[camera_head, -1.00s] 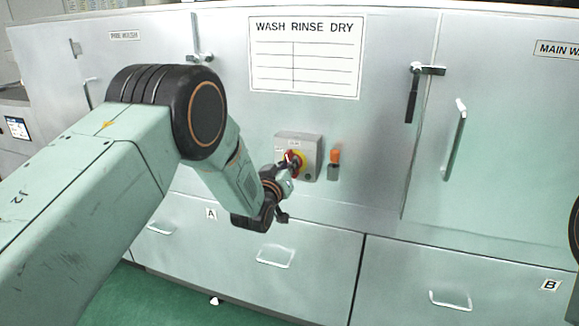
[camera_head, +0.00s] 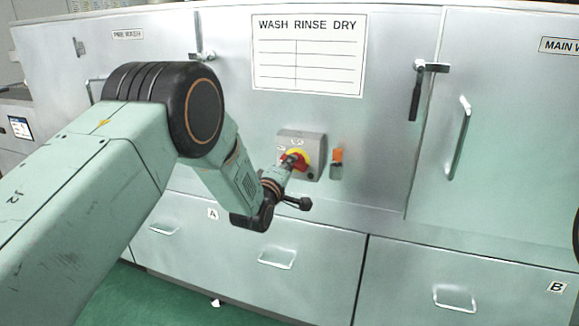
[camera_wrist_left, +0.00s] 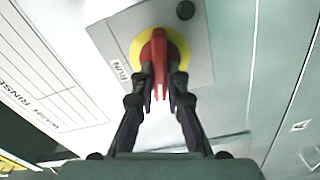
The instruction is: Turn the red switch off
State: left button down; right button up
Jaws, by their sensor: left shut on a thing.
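The red switch (camera_head: 301,163) is a rotary handle on a yellow disc, on the front of a grey box (camera_head: 317,150). The box is fixed to the metal machine front. In the left wrist view, the red handle (camera_wrist_left: 159,50) lies between the fingertips of my left gripper (camera_wrist_left: 160,88), and the yellow disc (camera_wrist_left: 178,40) shows around it. My left gripper (camera_head: 290,166) is shut on the red handle. In the head view it partly hides the handle. A "RUN" label (camera_wrist_left: 118,70) is beside the disc. My right gripper is not in view.
An orange-topped device (camera_head: 337,163) sits just right of the box. A "WASH RINSE DRY" sign (camera_head: 308,75) is above. Door handles (camera_head: 459,138) stick out further right, and drawers with handles (camera_head: 277,262) lie below.

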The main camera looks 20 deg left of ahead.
pick_arm(q)
jog(key=shift+f+n, duration=0.25)
jog(key=shift+n, duration=1.45)
jog(key=c, duration=1.4)
grip_release()
jog(key=shift+o, duration=0.2)
jog(key=shift+s, duration=0.1)
jog(key=s, duration=1.1)
jog(key=shift+s+a, duration=0.2)
jog(key=shift+s, duration=0.2)
